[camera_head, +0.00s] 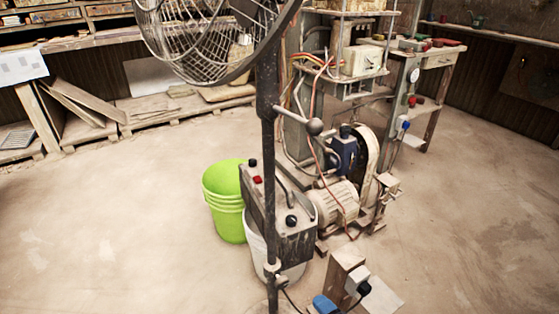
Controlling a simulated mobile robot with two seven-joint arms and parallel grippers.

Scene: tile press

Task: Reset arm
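Neither of my arms nor grippers shows in the head view, so their pose and state are hidden. The tile press machine (345,190) stands right of centre, dusty, with a motor, a belt wheel and loose wires. A dark control box (285,220) with a red button and a black knob sits in front of it, to its left.
A pedestal fan (205,40) on a dark pole (267,150) stands in front of the machine. Green buckets (226,205) and a white bucket (256,250) stand beside it. A wooden block with plugs (345,270) is at the front. The floor is open left and right.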

